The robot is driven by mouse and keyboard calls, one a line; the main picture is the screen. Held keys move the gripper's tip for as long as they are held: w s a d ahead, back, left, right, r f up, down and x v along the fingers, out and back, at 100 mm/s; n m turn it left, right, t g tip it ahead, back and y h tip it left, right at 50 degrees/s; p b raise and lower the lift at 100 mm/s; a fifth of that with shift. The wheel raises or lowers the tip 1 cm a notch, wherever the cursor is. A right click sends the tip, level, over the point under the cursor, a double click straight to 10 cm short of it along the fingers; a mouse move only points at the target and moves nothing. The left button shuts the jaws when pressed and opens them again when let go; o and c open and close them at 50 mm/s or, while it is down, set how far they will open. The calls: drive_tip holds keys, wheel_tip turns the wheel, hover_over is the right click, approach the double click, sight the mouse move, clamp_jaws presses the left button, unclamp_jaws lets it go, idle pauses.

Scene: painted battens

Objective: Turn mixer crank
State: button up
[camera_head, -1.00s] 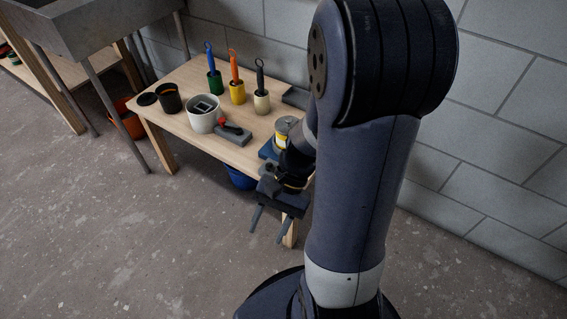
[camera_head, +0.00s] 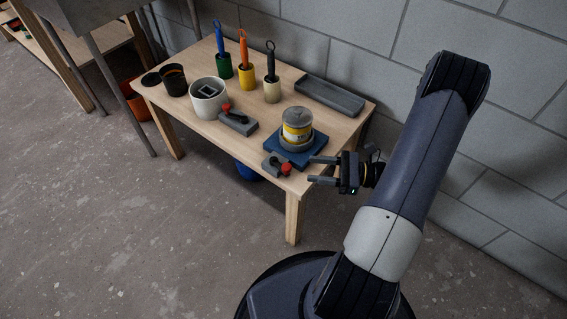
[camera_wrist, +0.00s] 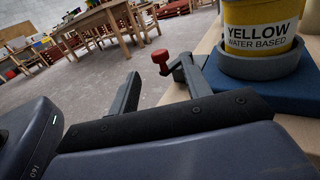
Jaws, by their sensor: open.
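The mixer has a square blue base (camera_head: 310,157) at the table's front right corner, with a yellow-banded paint can (camera_head: 297,131) in a grey ring on it. Its crank has a red knob (camera_head: 286,169) and a grey arm, at the base's front side. My gripper (camera_head: 322,170) is open and empty, right of the crank, with its fingers pointing left towards the knob, apart from it. In the wrist view the red knob (camera_wrist: 161,57) shows beyond and between the fingertips (camera_wrist: 160,76). The can there (camera_wrist: 258,30) reads YELLOW WATER BASED.
A grey block with a red part (camera_head: 238,123), a white pot (camera_head: 208,107), a black pot (camera_head: 173,83) and several handled tools in coloured cups stand left on the table (camera_head: 205,70). A grey tray (camera_head: 332,95) lies at the back. The floor in front is clear.

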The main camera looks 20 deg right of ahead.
sight(280, 164)
drive_tip(key=b+x, duration=0.1)
drive_tip(key=x, duration=0.9)
drive_tip(key=shift+a+b, duration=0.25)
drive_tip(key=shift+b, duration=0.05)
clamp_jaws()
